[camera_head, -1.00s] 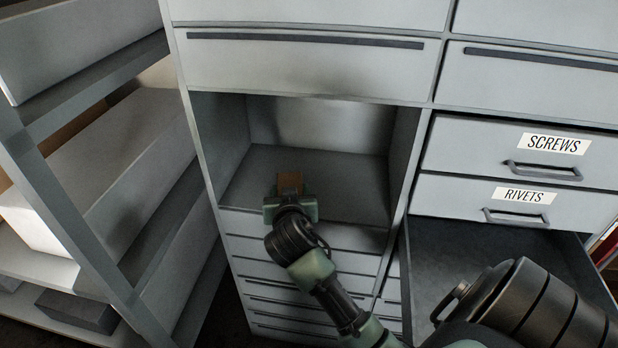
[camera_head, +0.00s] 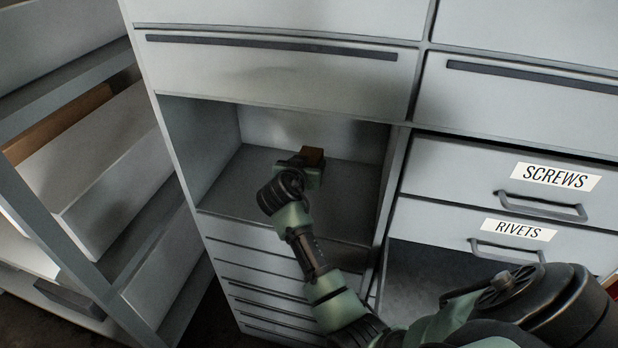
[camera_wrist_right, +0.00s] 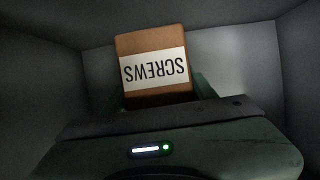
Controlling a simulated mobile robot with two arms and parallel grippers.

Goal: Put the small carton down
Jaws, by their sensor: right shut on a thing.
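The small brown carton (camera_head: 313,152) is inside the open compartment (camera_head: 225,190) of the grey cabinet, towards its back. In the right wrist view the carton (camera_wrist_right: 150,42) bears a white SCREWS label that reads upside down. My right gripper (camera_head: 303,165) reaches into the compartment and is shut on the carton. A green finger (camera_wrist_right: 204,86) shows beside the carton in the wrist view. The carton's underside is hidden, so I cannot tell if it touches the compartment floor. My left gripper is not in view.
Closed drawers labelled SCREWS (camera_head: 480,165) and RIVETS (camera_head: 465,220) are to the right, with an opening (camera_head: 425,275) below them. A shelf rack with long pale boxes (camera_head: 100,160) stands at the left. The compartment floor around the carton looks clear.

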